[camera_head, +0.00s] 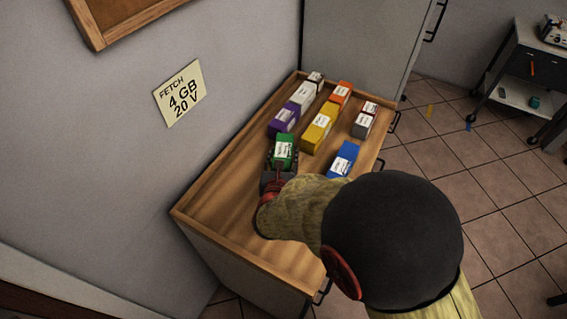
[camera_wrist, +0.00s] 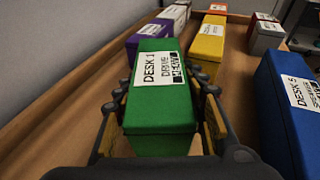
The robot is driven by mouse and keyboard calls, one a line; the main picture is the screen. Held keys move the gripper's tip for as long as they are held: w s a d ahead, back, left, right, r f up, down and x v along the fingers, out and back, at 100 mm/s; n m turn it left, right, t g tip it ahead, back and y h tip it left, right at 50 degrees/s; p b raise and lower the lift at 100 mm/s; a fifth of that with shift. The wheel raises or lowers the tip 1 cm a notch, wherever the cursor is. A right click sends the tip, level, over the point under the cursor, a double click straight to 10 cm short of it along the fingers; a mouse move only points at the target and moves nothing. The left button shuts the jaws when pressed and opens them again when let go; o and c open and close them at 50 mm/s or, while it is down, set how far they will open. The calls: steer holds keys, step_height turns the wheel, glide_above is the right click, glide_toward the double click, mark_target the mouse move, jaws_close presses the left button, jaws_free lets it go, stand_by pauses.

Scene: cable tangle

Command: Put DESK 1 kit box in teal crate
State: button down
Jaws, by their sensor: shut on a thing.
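The green DESK 1 kit box (camera_wrist: 160,110) is between the fingers of my gripper (camera_wrist: 163,120) in the wrist view, with its white label facing up. My gripper is shut on it, one finger along each side. In the head view the green box (camera_head: 284,150) shows at the end of my gripper (camera_head: 281,163), over the left part of the wooden-topped cabinet (camera_head: 215,205). I cannot tell whether the box touches the top or is lifted. No teal crate is in view.
A purple box (camera_head: 284,118) stands just beyond the green one, with white, yellow (camera_head: 319,127), orange and grey boxes farther back. A blue DESK 5 box (camera_head: 343,158) stands to the right. The cabinet top has a raised rim. A dark cart (camera_head: 530,65) stands at the far right.

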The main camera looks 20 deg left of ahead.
step_height(320, 180, down, 3)
steer(key=shift+b, duration=0.6)
steer(key=shift+r, duration=0.1)
steer(key=c, duration=1.5)
jaws_free()
steer(key=shift+f, duration=0.25)
steer(key=shift+c, duration=0.2)
steer(key=o, duration=0.5)
steer(key=shift+r, duration=0.1)
steer(key=shift+c, duration=0.2)
steer(key=shift+r, duration=0.1)
